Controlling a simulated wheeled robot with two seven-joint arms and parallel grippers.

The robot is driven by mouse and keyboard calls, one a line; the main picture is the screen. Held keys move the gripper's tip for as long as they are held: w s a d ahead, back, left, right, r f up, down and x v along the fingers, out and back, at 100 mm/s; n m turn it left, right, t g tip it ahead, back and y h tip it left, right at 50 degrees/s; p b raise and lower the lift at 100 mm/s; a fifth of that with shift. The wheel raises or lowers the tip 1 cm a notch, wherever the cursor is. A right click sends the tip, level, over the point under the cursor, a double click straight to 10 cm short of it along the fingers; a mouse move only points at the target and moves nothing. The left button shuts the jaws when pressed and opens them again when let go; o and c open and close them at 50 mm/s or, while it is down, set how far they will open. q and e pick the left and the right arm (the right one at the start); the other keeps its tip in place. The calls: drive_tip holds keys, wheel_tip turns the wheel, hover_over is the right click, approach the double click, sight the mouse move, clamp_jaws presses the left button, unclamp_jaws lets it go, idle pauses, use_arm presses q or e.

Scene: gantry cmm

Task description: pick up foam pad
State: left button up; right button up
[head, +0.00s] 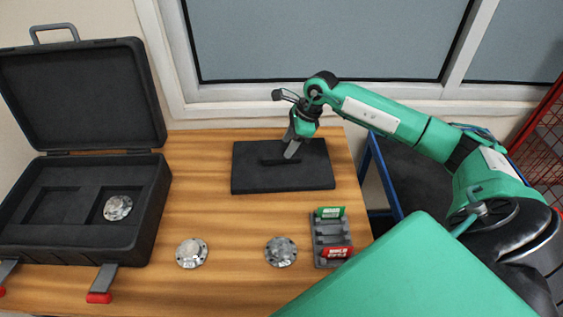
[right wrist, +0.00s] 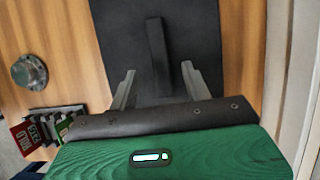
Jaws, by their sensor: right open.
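The foam pad (head: 255,180) is a black rectangular slab lying flat on the wooden table, with a raised bar on its top. In the right wrist view the pad (right wrist: 200,30) fills the upper middle, and its bar (right wrist: 156,45) runs up the picture. My right gripper (head: 292,150) is over the pad at the bar. In the right wrist view its two fingers (right wrist: 158,70) are spread apart, one on each side of the bar's near end, with gaps to it. It holds nothing. Whether the fingertips touch the pad is unclear. My left gripper is out of view.
An open black case (head: 150,215) stands at left with a metal flanged disc (head: 118,207) in it. Two similar discs (head: 191,253) (head: 281,251) lie on the table, beside a grey rack (head: 328,238) with green and red tags. A window ledge is behind; a dark cart (head: 390,165) is at right.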

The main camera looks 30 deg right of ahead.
sight(281, 156)
drive_tip(key=p+x, duration=0.1)
drive_tip(key=x, duration=0.3)
drive_tip(key=shift+f+p, duration=0.25)
drive_tip(key=shift+p, duration=0.15)
drive_tip(key=shift+a+f, duration=0.1)
drive_tip(key=shift+f, duration=0.05)
drive_tip(key=shift+c, duration=0.7)
drive_tip(key=c, duration=0.9)
